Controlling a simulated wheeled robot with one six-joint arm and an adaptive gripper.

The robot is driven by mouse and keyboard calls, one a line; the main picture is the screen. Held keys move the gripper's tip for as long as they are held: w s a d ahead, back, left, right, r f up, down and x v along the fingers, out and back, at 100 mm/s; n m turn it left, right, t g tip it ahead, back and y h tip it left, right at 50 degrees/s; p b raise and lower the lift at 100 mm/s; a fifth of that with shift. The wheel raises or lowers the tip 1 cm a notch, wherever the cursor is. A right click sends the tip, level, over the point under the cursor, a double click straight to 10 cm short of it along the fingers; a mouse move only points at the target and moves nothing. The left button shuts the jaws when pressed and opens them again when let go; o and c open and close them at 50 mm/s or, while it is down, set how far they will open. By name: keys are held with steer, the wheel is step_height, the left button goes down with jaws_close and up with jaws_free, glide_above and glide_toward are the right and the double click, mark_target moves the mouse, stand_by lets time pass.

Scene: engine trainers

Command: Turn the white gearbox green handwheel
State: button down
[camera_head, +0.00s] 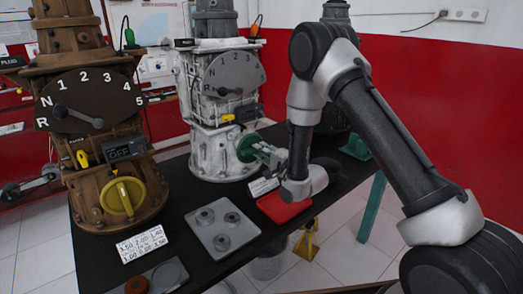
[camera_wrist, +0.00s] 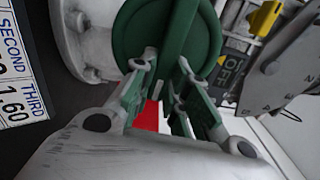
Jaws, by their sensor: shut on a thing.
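The white gearbox (camera_head: 206,150) stands upright on the dark table. Its green handwheel (camera_head: 248,148) faces right, toward my arm. My gripper (camera_head: 272,157) is at the handwheel, with my arm reaching in from the right. In the wrist view, the handwheel (camera_wrist: 168,40) fills the top middle, and my gripper's fingertips (camera_wrist: 163,68) are shut on its raised central bar. The lower part of the wheel is partly hidden behind the fingers.
A brown gearbox (camera_head: 97,110) with a yellow handwheel (camera_head: 122,196) stands at the left. A grey plate (camera_head: 222,236) with round parts and a red tray (camera_head: 284,207) lie in front. A white label card (camera_head: 141,244) lies near the brown gearbox.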

steer(key=shift+f+m, duration=0.25)
steer(key=shift+m, duration=0.75)
steer(key=c, duration=1.4)
jaws_free()
steer(key=v, duration=1.2)
